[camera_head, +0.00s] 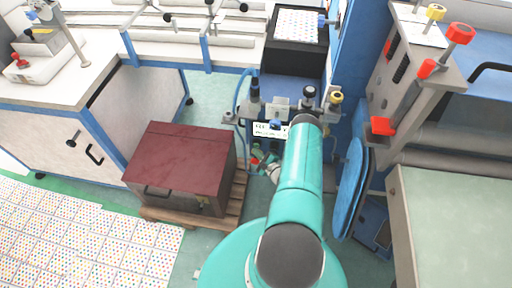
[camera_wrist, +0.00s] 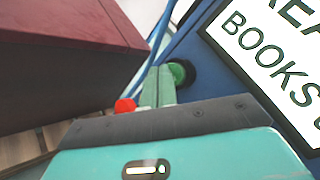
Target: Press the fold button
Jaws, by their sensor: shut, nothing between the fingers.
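A round green button (camera_wrist: 178,72) in a dark ring is on the blue machine panel, just beyond my fingertips in the wrist view. A red button (camera_wrist: 125,105) shows to its left, partly hidden behind my gripper body. No label tells which one is the fold button. My gripper (camera_wrist: 160,82) is shut and empty, its green fingers pointing at the panel close to the green button; I cannot tell whether they touch it. In the head view my gripper (camera_head: 263,160) is low at the machine's front, beside the buttons, which are small and partly covered there.
A dark red box (camera_head: 180,155) on a wooden pallet (camera_head: 230,212) stands close on the left. A white sign (camera_wrist: 270,45) with black letters is on the right of the panel. A blue round plate (camera_head: 350,188) and a grey machine with red knobs (camera_head: 460,33) are further right.

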